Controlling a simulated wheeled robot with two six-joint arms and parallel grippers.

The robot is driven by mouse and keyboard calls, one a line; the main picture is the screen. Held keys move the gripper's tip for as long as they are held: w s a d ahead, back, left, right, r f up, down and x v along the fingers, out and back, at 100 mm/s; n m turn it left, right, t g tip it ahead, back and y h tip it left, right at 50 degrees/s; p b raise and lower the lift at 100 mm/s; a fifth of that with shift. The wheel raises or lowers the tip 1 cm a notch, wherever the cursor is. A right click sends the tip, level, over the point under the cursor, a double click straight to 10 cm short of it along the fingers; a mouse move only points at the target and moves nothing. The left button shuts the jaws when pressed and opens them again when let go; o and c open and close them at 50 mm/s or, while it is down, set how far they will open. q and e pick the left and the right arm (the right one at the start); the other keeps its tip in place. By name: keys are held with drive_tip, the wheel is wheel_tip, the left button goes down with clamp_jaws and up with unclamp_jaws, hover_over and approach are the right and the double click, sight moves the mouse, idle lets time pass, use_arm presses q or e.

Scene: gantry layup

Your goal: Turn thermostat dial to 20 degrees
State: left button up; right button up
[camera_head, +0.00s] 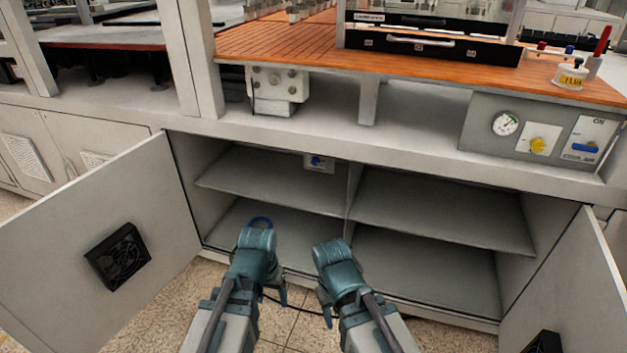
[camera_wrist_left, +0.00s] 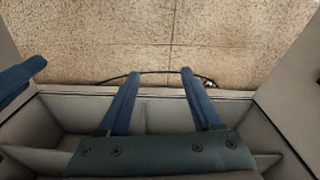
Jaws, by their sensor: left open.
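A small white unit with a blue knob (camera_head: 317,162), possibly the thermostat dial, sits high inside the open cabinet, near its centre; its markings are too small to read. My left gripper (camera_head: 280,292) hangs low in front of the cabinet, below and well apart from the knob, with one finger partly hidden by the arm. In the left wrist view its two blue fingers (camera_wrist_left: 160,74) are spread apart with nothing between them. My right gripper (camera_head: 323,297) hangs beside it, mostly hidden by its arm; a blue finger shows at the left edge of the left wrist view (camera_wrist_left: 20,76).
Two open cabinet doors (camera_head: 100,230) flank the empty shelves (camera_head: 430,210). A panel on the right holds a gauge (camera_head: 506,123), a yellow knob (camera_head: 538,145) and a blue switch (camera_head: 586,148). The bench edge (camera_head: 400,142) overhangs the cabinet. Tiled floor (camera_wrist_left: 240,40) lies below.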

use_arm(q)
drive_tip(key=w+d+f+t+h+b, duration=0.2)
drive_tip(key=w+f+b, duration=0.5)
drive_tip(key=f+b, duration=0.15)
drive_tip(key=n+t+h+b, duration=0.2)
drive_tip(key=t+b, duration=0.1)
drive_tip(key=t, duration=1.2)
approach(315, 162)
drive_tip(key=shift+m, duration=0.3)
drive_tip(key=x, duration=0.8)
drive_tip(key=shift+w, duration=0.2)
use_arm(e)
wheel_tip(315, 162, down, 14)
drive_tip(key=shift+r, duration=0.2)
drive_tip(key=shift+w, duration=0.1)
use_arm(q)
clamp_jaws()
